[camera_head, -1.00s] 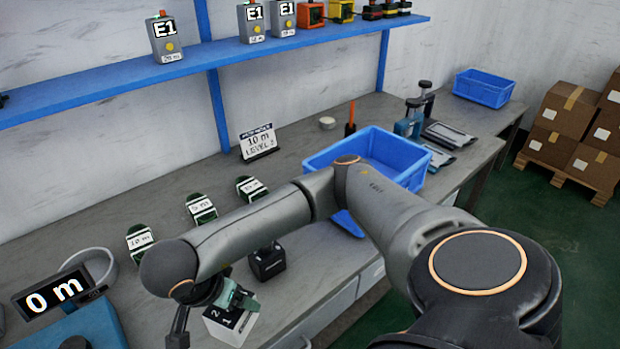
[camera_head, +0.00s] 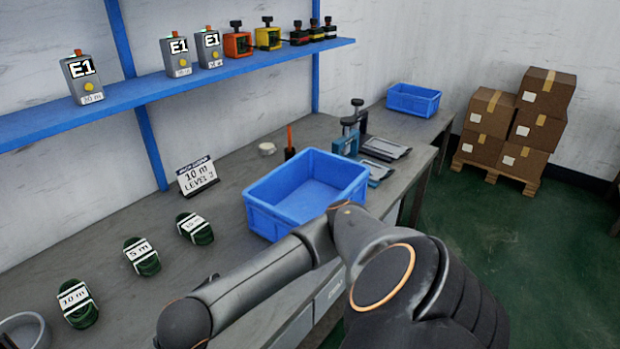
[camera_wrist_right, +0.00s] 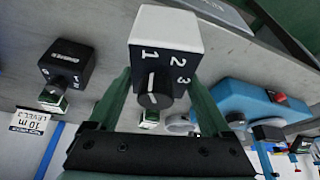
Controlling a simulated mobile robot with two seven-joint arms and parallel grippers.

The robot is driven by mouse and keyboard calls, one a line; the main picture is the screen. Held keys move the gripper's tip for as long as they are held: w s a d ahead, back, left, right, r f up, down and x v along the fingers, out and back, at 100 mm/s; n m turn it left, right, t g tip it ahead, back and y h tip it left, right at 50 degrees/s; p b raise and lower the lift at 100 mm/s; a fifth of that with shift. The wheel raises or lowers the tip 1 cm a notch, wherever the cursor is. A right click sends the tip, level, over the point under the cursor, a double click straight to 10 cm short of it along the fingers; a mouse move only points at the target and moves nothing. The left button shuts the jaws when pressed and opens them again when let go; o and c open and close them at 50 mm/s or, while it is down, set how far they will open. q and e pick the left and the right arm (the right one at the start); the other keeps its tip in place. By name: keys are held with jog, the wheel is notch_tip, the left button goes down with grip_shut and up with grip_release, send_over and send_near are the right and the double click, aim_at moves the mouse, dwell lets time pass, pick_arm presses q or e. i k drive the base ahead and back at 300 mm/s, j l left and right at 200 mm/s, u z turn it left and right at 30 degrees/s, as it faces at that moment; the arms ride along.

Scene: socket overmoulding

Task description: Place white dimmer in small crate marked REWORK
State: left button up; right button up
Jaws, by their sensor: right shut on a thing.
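The white dimmer (camera_wrist_right: 166,40) is a white block with a black knob and the numbers 1, 2 and 3, seen in the right wrist view. My right gripper (camera_wrist_right: 160,92) is shut on it, with one green finger on each side. In the head view the gripper and dimmer are out of frame; only my right arm shows. A larger blue crate (camera_head: 258,218) stands on the bench and a smaller blue crate (camera_head: 413,105) stands at the far end. I can read no REWORK mark on either. My left gripper is not in view.
A black dimmer (camera_wrist_right: 70,66) stands on the bench in the wrist view. Several green cable coils (camera_head: 142,256) lie along the bench beside a sign (camera_head: 197,177). A blue shelf (camera_head: 130,92) overhangs the back.

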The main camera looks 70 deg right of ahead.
aim_at(324, 199)
jog(key=k+l, duration=0.15)
jog(key=l, duration=0.3)
jog(key=k+l+u, duration=0.15)
jog(key=l, duration=0.3)
jog(key=k+l, duration=0.1)
jog(key=l, duration=0.3)
jog(key=k+l+u, duration=0.1)
jog(key=l, duration=0.35)
jog(key=k+l+u, duration=0.1)
jog(key=l, duration=0.3)
jog(key=k+l, duration=0.3)
jog(key=k+l+u, duration=0.1)
jog(key=l, duration=0.4)
jog(key=k, duration=0.05)
